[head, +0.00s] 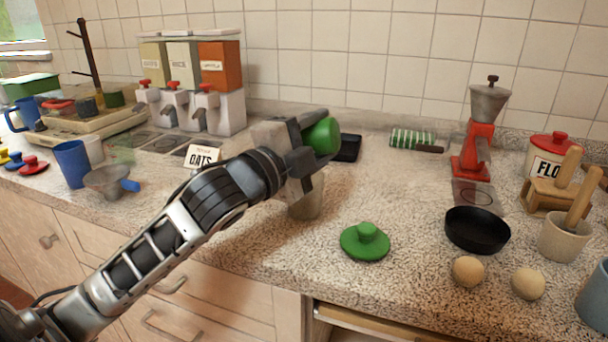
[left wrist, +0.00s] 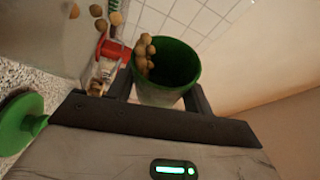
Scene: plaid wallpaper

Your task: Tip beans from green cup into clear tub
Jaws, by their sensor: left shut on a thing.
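My left gripper (head: 305,150) is shut on the green cup (head: 322,137), holding it tipped on its side above the counter. In the left wrist view the green cup (left wrist: 167,72) shows its open mouth, with several tan beans (left wrist: 145,52) clustered at the rim. More round tan beans (left wrist: 103,18) show apart from the cup at the upper left, seemingly in the air. The clear tub (head: 308,200) stands on the counter below the gripper, partly hidden by it; I cannot see what is in it. My right gripper is not in view.
A green knobbed lid (head: 366,242) lies on the counter right of the tub. A black pan (head: 477,229), two tan balls (head: 468,270) and a red mill (head: 475,140) stand further right. An OATS card (head: 203,156) and dispensers (head: 195,105) are behind left.

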